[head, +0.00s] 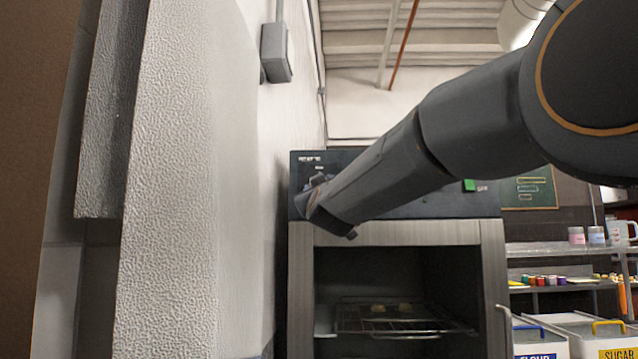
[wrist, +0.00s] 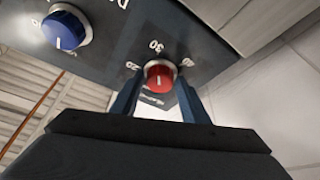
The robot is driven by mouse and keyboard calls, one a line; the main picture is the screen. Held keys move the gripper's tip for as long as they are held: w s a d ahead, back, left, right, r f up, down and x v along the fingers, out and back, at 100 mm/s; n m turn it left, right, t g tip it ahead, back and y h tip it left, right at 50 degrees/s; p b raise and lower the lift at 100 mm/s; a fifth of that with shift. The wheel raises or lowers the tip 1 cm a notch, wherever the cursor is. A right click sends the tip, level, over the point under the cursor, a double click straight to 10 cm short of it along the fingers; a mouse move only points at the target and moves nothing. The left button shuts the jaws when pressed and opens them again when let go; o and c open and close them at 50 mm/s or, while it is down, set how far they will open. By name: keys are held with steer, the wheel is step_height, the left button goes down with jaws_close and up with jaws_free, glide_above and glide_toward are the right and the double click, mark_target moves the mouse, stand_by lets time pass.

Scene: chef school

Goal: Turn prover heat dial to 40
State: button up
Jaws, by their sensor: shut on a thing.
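The prover (head: 395,232) is a metal cabinet with a dark control panel (head: 430,203) across its top. In the wrist view the red dial (wrist: 160,76) has a pale pointer line and numbers around it; 30 (wrist: 156,46) sits above it, with a number on each side partly hidden by my fingers. My gripper (wrist: 158,84) is shut on the red dial, one finger on each side. I cannot tell exactly which number the pointer meets. In the head view my gripper (head: 322,205) is at the panel's left end and the dial is hidden.
A blue dial (wrist: 66,27) is on the same panel, to the left in the wrist view. A green light (head: 469,185) shows on the panel. A pale wall (head: 200,180) runs close along the left. Flour (head: 538,340) and sugar (head: 610,335) bins stand at the lower right.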

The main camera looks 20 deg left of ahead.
steer(key=shift+s+a+m+t+h+p, duration=0.2)
steer(key=shift+m+h+p, duration=1)
steer(key=shift+m, duration=1.95)
steer(key=shift+w+a+m+t+h+p, duration=0.1)
steer(key=shift+m+t+h+p, duration=0.25)
steer(key=shift+m+h, duration=2.25)
steer(key=shift+s+a+m+t+h+p, duration=0.15)
steer(key=shift+m+h+p, duration=0.75)
steer(key=shift+m, duration=2.85)
steer(key=shift+w+f, duration=0.1)
steer(key=o, duration=0.8)
steer(key=shift+o, duration=0.2)
steer(key=shift+r, duration=0.2)
step_height(320, 180, up, 10)
steer(key=shift+f, duration=0.15)
